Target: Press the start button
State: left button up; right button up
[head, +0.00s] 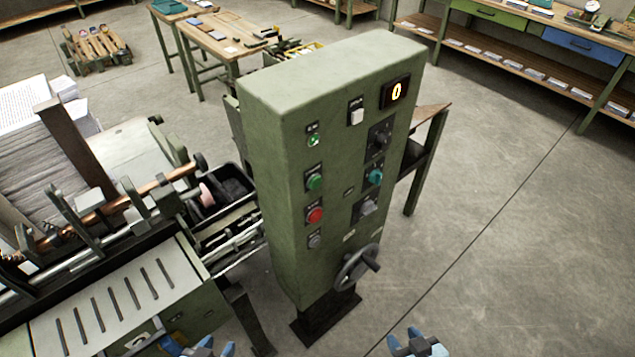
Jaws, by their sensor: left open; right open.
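A tall green control cabinet (275,180) stands in the middle of the head view. A green round button (314,181) sits on the left column of its front panel, above a red button (315,215). The small labels are too blurred to read, so I cannot confirm which button is start. My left gripper (200,347) is at the bottom edge, left of the cabinet's foot, open and empty. My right gripper (417,342) is at the bottom edge, right of the cabinet's foot, open and empty. Both are well below and apart from the buttons.
A lit green indicator (313,141), a display (396,92) reading 0, several knobs and a handwheel (357,268) are also on the cabinet. A machine with rods and a paper stack (45,165) adjoins on the left. The floor (510,250) at right is clear.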

grip_shut()
dwell(1.4)
